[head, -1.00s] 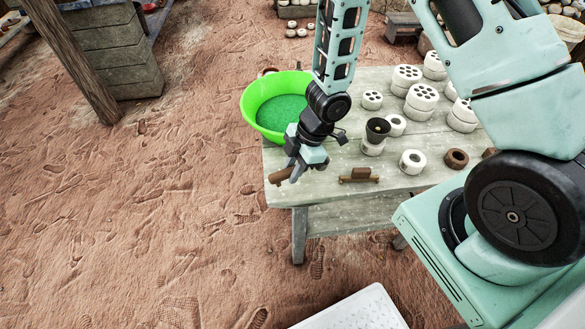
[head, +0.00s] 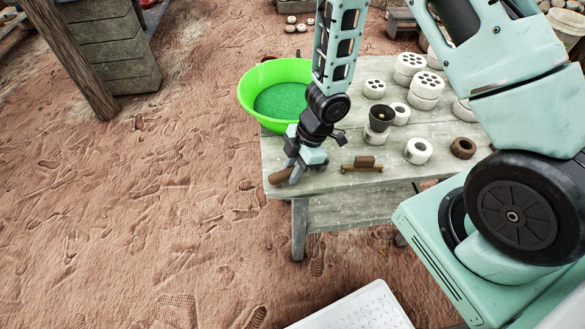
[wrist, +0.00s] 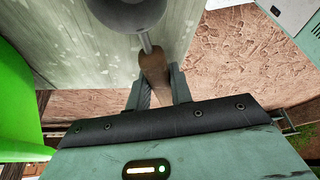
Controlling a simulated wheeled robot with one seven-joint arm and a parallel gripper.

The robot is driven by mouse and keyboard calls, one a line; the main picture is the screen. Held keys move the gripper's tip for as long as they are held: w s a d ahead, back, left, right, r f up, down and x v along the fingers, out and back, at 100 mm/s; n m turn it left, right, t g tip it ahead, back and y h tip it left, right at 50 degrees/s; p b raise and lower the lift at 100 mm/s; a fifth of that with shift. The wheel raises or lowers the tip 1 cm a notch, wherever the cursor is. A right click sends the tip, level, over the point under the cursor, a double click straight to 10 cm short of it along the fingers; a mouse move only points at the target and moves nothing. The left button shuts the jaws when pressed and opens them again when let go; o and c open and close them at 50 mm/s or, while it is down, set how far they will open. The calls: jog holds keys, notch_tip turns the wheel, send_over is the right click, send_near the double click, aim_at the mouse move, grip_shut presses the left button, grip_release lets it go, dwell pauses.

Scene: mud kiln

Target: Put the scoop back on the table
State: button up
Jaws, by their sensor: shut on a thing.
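My gripper (head: 292,172) is at the front left corner of the grey wooden table (head: 335,181). It is shut on the brown wooden handle of the scoop (head: 279,177), which sticks out to the left of the jaws in the head view. In the wrist view, the handle (wrist: 153,66) is between the two fingers, and the scoop's round grey metal bowl (wrist: 127,10) lies beyond, against the pale tabletop. I cannot tell whether the scoop touches the table.
A green basin (head: 250,98) stands at the table's left end, close behind my gripper. A small brown wooden tool (head: 362,165) lies right of it.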

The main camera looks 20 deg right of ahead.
jog(key=shift+f, duration=0.2)
jog(key=o, duration=1.5)
jog(key=shift+r+p, duration=3.05)
jog(key=shift+p, duration=0.15)
